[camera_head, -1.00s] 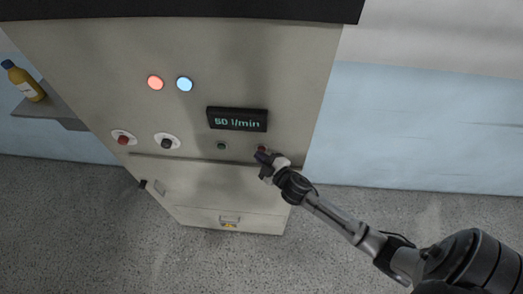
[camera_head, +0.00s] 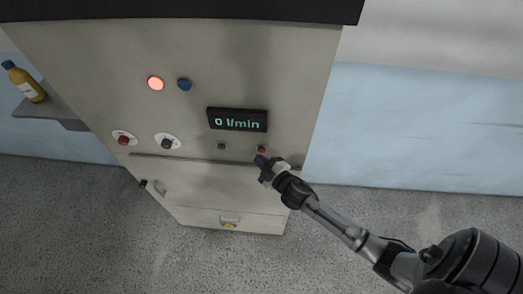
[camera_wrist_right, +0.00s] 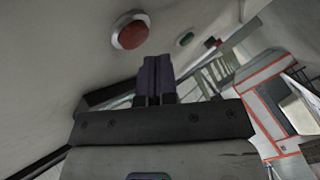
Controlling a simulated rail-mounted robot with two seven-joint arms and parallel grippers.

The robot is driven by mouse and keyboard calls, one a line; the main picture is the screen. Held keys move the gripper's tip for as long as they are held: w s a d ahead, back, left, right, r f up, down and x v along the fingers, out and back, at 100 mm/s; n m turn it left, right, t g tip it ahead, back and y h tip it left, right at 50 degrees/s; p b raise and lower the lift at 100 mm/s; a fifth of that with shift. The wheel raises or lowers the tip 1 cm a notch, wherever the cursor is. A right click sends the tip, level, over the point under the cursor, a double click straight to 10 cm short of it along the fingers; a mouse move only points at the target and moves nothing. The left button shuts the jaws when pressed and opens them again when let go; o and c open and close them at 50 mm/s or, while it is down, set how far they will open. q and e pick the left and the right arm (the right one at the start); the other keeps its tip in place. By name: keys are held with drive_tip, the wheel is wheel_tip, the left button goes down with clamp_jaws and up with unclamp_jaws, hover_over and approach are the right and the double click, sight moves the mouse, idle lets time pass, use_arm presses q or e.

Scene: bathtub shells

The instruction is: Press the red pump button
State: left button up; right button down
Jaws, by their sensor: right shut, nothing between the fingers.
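The small red button (camera_head: 261,149) sits on the beige cabinet front, below and right of the display (camera_head: 237,119), which reads 0 l/min. My right gripper (camera_head: 261,160) is shut and empty, its dark fingertips just below this button and apart from it. In the right wrist view, a red button in a silver ring (camera_wrist_right: 131,33) is up and left of my shut fingers (camera_wrist_right: 156,72). The green button (camera_head: 221,146) is left of the small red one. My left gripper is not in view.
A lit red lamp (camera_head: 156,83) and a dark blue lamp (camera_head: 184,85) are higher on the cabinet. A larger red knob (camera_head: 123,140) and a black knob (camera_head: 167,143) are at its left. A bottle (camera_head: 26,83) stands on a side shelf. The floor at right is clear.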

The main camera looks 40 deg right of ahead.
drive_tip(key=shift+s+a, duration=0.1)
drive_tip(key=shift+s+a, duration=1.6)
drive_tip(key=shift+a, duration=0.2)
drive_tip(key=s+d+f+m+g+h, duration=0.4)
drive_tip(key=m+g, duration=0.1)
drive_tip(key=g, duration=0.1)
drive_tip(key=s+a+r+g+y+p, duration=0.1)
drive_tip(key=s+a+g, duration=0.1)
drive_tip(key=s, duration=0.4)
drive_tip(key=s+a+r+m+g+y+p, duration=0.1)
drive_tip(key=s+a+r+g+y+p, duration=0.1)
drive_tip(key=s+a, duration=0.3)
drive_tip(key=s+a+r+m+g+y+p, duration=0.1)
drive_tip(key=s+a+r+g+y, duration=0.1)
drive_tip(key=s, duration=0.7)
drive_tip(key=shift+s+a+r+g+p, duration=0.15)
drive_tip(key=shift+s+a+g+p, duration=0.15)
drive_tip(key=shift+a+g, duration=0.5)
